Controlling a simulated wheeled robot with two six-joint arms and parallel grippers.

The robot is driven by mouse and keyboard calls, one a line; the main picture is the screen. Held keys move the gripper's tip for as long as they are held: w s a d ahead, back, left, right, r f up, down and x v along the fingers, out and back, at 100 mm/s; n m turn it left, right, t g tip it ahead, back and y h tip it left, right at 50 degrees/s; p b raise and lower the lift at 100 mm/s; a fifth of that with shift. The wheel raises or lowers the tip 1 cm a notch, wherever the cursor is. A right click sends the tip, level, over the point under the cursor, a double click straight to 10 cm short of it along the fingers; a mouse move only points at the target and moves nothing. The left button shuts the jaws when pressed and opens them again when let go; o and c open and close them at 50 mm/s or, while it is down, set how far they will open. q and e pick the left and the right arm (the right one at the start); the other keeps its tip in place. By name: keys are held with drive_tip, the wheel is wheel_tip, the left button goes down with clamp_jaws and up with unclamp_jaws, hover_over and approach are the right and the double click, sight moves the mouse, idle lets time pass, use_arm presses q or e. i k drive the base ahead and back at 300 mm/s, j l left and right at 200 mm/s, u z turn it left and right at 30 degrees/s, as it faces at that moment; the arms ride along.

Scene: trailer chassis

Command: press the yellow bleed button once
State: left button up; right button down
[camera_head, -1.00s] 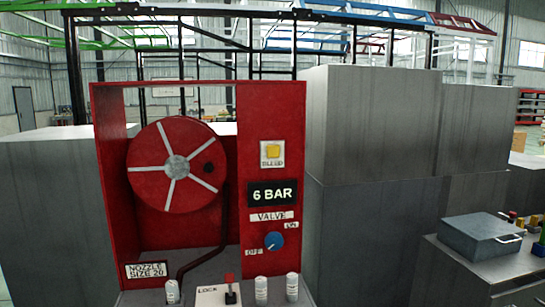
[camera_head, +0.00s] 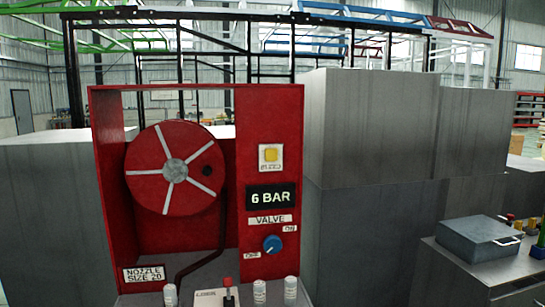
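The yellow bleed button (camera_head: 270,154) sits in a white square plate on the right panel of the red hose cabinet (camera_head: 272,112). A small label under the button is too blurred to read now. Below it a black display (camera_head: 270,197) reads 6 BAR. Under that, a blue valve knob (camera_head: 271,243) stands between OFF and ON labels; which way it points is hard to tell. Neither of my grippers is in view, and nothing covers the button.
A red hose reel (camera_head: 172,190) fills the cabinet's left side. Several white nozzles (camera_head: 290,288) and a red-tipped lever (camera_head: 228,290) stand on the ledge below. Grey blocks (camera_head: 368,125) flank the cabinet. A grey metal case (camera_head: 478,237) lies on a bench at right.

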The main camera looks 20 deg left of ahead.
sight(271, 154)
drive_tip(key=i+l+u, duration=0.15)
drive_tip(key=i+u, duration=0.2)
drive_tip(key=i, duration=0.15)
drive_tip(key=i+l+u, duration=0.25)
drive_tip(key=i+u, duration=0.15)
drive_tip(key=i+l+u, duration=0.15)
drive_tip(key=l, duration=0.2)
drive_tip(key=l+u, duration=0.15)
drive_tip(key=l, duration=0.2)
drive_tip(key=i+l+u, duration=0.15)
drive_tip(key=l, duration=0.2)
